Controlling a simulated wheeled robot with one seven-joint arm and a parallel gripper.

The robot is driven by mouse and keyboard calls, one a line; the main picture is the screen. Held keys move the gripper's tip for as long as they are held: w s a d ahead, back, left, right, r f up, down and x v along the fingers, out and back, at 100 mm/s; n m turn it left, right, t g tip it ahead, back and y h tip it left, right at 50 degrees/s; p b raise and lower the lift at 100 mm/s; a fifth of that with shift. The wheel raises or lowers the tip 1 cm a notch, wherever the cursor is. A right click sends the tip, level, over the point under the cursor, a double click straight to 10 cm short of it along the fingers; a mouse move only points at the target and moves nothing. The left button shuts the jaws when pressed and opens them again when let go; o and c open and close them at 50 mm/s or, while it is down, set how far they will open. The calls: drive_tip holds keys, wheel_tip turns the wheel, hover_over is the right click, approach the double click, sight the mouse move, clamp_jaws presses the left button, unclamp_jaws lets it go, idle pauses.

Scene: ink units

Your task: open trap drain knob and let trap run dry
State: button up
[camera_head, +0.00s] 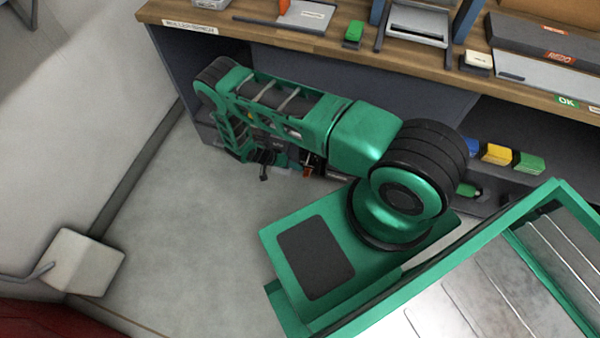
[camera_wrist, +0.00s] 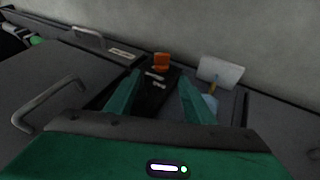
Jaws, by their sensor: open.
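An orange knob (camera_wrist: 161,61) stands on a dark fitting (camera_wrist: 153,92) in the wrist view; it looks like the trap drain knob. My gripper (camera_wrist: 158,75) is open, its two green fingers on either side of the fitting, with the knob just beyond the fingertips. I see nothing held, and I cannot tell whether either finger touches the fitting. In the head view a small orange part (camera_head: 308,170) shows below my arm, low by the bench front. My arm hides much of that area. No water can be made out.
In the wrist view, a pale tag (camera_wrist: 220,72) stands right of the knob, and a bar handle (camera_wrist: 48,104) is at left.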

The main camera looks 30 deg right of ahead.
sight(305, 174)
drive_tip(key=shift+n+g+h, duration=0.5)
drive_tip(key=shift+n+h, duration=0.1)
drive_tip(key=shift+n, duration=0.2)
drive_tip(key=x, duration=0.4)
drive_tip(key=a+f+x, duration=0.1)
drive_tip(key=x, duration=0.3)
drive_tip(key=a+x, duration=0.1)
drive_tip(key=x, duration=0.3)
drive_tip(key=shift+w+d+f, duration=0.1)
drive_tip(key=shift+w+f, duration=0.3)
drive_tip(key=shift+f, duration=0.05)
drive_tip(key=c, duration=1)
drive_tip(key=shift+c, duration=0.2)
